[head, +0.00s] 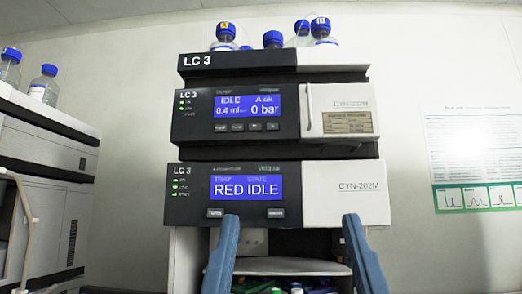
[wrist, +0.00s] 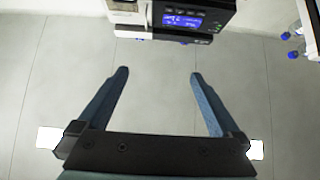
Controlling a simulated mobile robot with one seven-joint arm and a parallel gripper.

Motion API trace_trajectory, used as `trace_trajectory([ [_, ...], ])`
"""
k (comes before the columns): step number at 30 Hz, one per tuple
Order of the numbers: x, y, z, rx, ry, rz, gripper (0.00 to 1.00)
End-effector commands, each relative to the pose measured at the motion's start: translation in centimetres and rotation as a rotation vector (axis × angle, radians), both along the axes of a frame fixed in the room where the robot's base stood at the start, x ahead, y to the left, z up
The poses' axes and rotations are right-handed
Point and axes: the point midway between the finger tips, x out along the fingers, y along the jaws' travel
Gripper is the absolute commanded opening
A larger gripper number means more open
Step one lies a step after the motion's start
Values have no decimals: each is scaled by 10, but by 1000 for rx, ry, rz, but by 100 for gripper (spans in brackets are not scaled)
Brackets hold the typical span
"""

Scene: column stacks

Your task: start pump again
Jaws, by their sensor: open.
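The LC 3 stack stands in the middle of the head view. Its upper module, the pump (head: 290,128), has a blue display (head: 247,105) that reads IDLE and 0 bar, with a flow of about 0.4 ml. A row of small buttons (head: 246,127) sits under that display. The lower module (head: 270,193) has a display reading RED IDLE and two buttons below it. My gripper (head: 290,217) is open and empty, its blue fingers apart in front of the stack's lower part. In the wrist view my gripper (wrist: 159,73) points toward the stack (wrist: 183,18), apart from it.
Blue-capped bottles (head: 272,38) stand on top of the stack. Another instrument (head: 45,170) with bottles is at the left. An open bay below the modules holds a tray with coloured caps (head: 285,287). A chart (head: 474,160) hangs on the right wall.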

Motion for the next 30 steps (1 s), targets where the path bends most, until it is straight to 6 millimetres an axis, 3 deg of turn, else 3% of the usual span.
trace_trajectory([
  [11,0,0,0,0,0,0,100],
  [14,0,0,0,0,0,0,86],
  [28,0,0,0,0,0,0,1],
  [30,0,0,0,0,0,0,0],
])
